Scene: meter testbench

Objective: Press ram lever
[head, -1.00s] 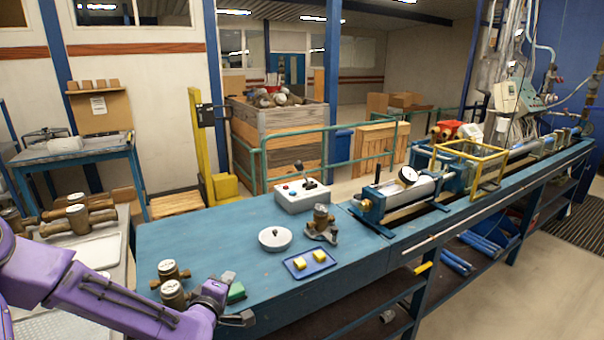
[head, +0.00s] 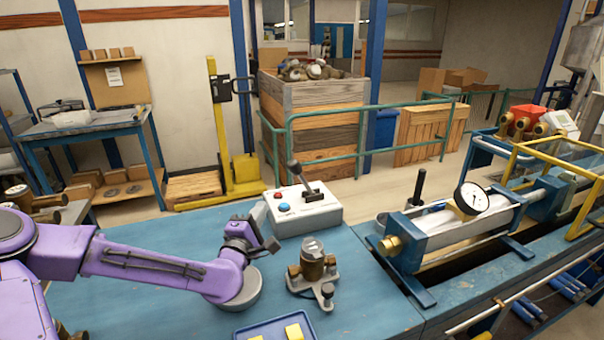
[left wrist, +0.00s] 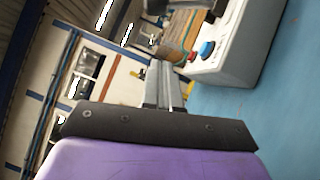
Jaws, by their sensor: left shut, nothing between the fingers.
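A white control box (head: 303,210) stands on the blue bench, with a red and a blue button. A black-handled lever (head: 300,175) rises from its top and leans to the left. My right gripper is not in view.
A brass meter (head: 313,262) on a grey stand is right of my gripper. A blue tray (head: 262,329) with yellow blocks is at the front. The ram rig with a gauge (head: 471,198) is to the right.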

